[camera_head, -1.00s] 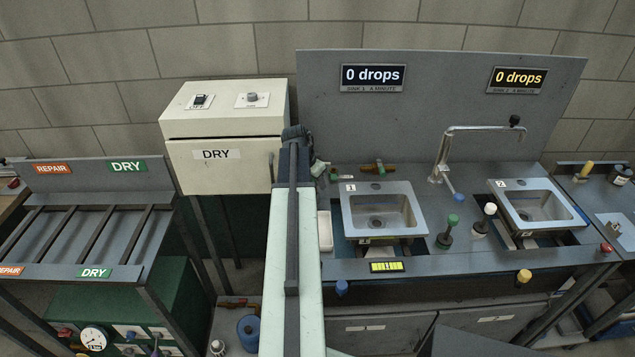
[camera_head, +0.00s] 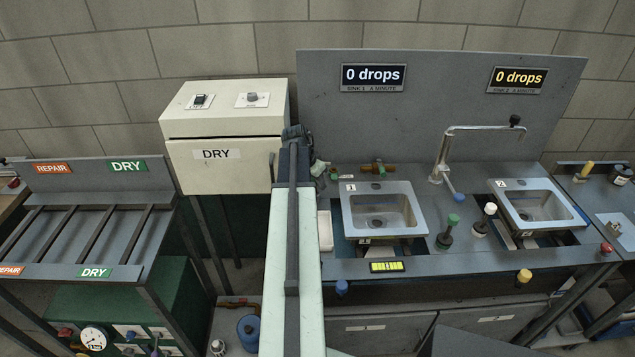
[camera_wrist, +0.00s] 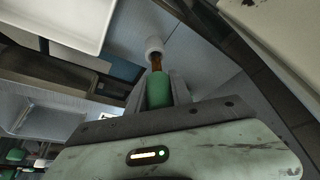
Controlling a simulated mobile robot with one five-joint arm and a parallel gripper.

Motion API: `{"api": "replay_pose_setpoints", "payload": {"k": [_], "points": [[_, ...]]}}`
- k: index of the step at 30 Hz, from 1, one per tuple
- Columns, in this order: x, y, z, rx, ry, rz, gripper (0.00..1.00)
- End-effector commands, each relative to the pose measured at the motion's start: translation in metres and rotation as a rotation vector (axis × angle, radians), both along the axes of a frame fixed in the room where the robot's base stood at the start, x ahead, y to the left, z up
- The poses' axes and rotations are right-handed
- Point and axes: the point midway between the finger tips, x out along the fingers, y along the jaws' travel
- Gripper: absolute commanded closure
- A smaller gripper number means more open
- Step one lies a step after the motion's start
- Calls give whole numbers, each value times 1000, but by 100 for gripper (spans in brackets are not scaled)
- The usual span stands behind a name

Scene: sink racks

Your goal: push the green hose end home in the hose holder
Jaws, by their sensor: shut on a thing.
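In the wrist view my gripper (camera_wrist: 159,82) is shut on the green hose end (camera_wrist: 159,92), which lies between its two fingers. A brown section (camera_wrist: 156,63) shows just beyond the green part. Past it is a pale round piece (camera_wrist: 154,46), in line with the hose end; I cannot tell if this is the hose holder or how deeply anything is seated. In the head view my arm hides the gripper and hose end.
In the head view sink 1 (camera_head: 413,228) and a white tray (camera_head: 325,231) lie right of my arm. The cream DRY cabinet (camera_head: 225,172) stands close on the left. In the wrist view a white tray (camera_wrist: 62,20) is at upper left.

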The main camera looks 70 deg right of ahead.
Motion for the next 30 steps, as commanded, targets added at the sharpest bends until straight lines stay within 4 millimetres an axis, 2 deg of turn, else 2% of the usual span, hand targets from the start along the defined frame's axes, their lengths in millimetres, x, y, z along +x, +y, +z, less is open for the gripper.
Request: {"api": "replay_pose_setpoints", "payload": {"k": [8,30], "points": [[0,0,-1,0,0,0,100],[0,0,-19,0,0,0,100]]}}
